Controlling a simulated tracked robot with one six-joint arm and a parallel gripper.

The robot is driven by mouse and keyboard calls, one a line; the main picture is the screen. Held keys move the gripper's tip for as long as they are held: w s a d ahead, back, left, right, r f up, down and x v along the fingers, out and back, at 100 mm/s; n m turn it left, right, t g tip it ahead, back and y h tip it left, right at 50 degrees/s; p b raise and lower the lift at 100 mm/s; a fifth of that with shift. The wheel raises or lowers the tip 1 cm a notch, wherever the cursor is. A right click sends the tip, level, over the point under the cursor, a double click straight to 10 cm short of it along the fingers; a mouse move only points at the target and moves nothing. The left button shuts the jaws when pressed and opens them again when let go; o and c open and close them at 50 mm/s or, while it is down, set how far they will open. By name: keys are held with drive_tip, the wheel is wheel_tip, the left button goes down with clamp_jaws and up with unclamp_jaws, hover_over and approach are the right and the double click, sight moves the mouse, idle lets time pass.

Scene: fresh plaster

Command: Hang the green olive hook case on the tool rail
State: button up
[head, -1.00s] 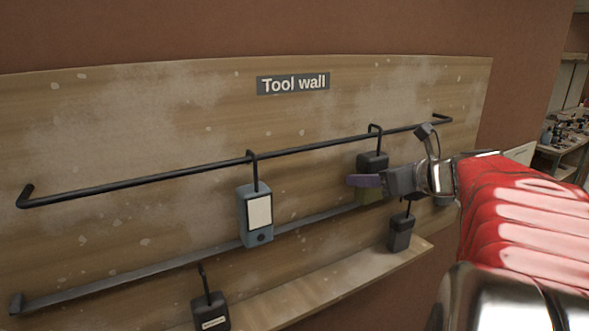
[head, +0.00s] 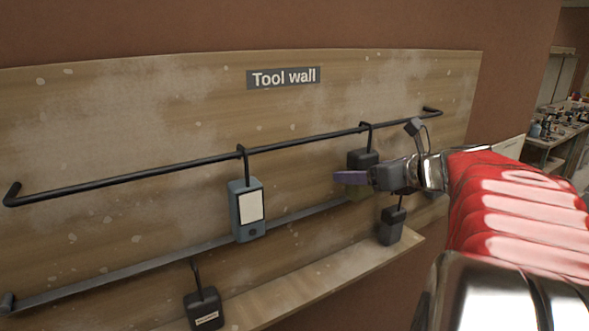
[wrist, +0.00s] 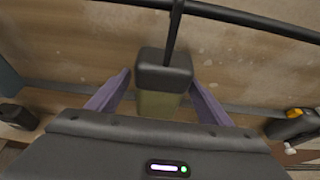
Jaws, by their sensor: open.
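The olive hook case (head: 360,192) has a dark top and an olive green lower body. It hangs by its dark hook over the upper bar of the tool rail (head: 300,143), right of centre in the head view. In the wrist view the case (wrist: 160,103) is upright between the two purple fingers, with its hook rising above it. My gripper (head: 352,178) is open around the case, with a gap showing on each side in the wrist view. My gripper hides part of the case in the head view, and its lower end is hidden in the wrist view.
A blue-grey case (head: 246,210) hangs on the upper bar to the left. Dark cases are lower down, one at the right (head: 391,226) and one at the left (head: 205,308). A wooden ledge (head: 310,285) runs below. The upper bar's left half is free.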

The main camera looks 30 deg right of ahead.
drive_tip(key=v, duration=1.3)
drive_tip(key=shift+s, duration=0.4)
